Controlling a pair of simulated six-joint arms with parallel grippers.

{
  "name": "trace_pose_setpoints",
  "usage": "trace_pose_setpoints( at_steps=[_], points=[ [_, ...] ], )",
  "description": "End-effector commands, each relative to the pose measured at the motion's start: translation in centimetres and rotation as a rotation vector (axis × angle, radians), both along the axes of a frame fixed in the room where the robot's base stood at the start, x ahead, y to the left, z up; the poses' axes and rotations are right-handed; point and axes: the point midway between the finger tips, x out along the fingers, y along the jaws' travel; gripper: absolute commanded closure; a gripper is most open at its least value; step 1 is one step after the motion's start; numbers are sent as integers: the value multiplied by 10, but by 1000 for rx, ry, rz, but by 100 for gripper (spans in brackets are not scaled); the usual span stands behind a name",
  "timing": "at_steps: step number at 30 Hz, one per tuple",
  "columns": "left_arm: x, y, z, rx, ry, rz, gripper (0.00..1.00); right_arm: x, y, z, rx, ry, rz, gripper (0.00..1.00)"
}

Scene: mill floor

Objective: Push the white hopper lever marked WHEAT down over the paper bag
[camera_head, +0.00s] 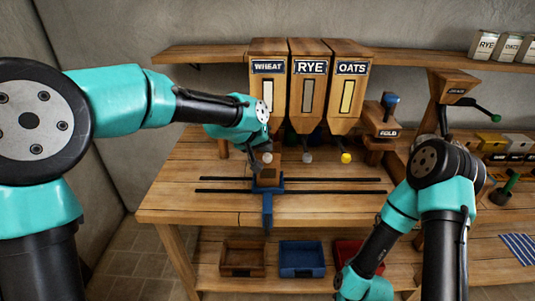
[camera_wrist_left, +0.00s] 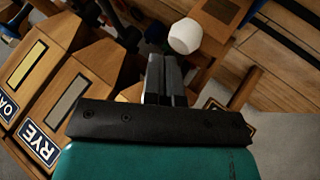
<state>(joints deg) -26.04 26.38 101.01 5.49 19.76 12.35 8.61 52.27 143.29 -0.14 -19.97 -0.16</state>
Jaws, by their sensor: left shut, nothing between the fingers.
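The WHEAT hopper (camera_head: 267,90) is the leftmost of three wooden hoppers. Its white lever knob (camera_head: 267,158) shows below it, and in the left wrist view the white knob (camera_wrist_left: 185,36) is just beyond my fingertips. The brown paper bag (camera_head: 266,174) appears to stand on a blue carriage (camera_head: 267,196) under the knob, partly hidden. My left gripper (camera_wrist_left: 164,62) is shut and empty, close to the knob; I cannot tell whether it touches. In the head view the left wrist hides part of the hopper's lower end. My right gripper is out of view.
The RYE hopper (camera_head: 309,85) and OATS hopper (camera_head: 348,85) stand close to the right, with grey and yellow knobs. A FOLD device (camera_head: 382,122) is further right. Dark rails (camera_head: 335,191) cross the bench. A brown tray (camera_head: 243,259) and a blue tray (camera_head: 302,259) sit below.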

Motion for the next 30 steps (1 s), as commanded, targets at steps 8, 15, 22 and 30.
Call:
trace_pose_setpoints(
  at_steps=[8,15,22,30],
  points=[
    [0,0,-3,0,1,0,100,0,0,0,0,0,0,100],
    [0,0,-5,0,1,0,100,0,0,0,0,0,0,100],
    [0,0,-8,0,2,0,100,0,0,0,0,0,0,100],
    [0,0,-10,0,2,0,100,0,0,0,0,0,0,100]
  ],
)
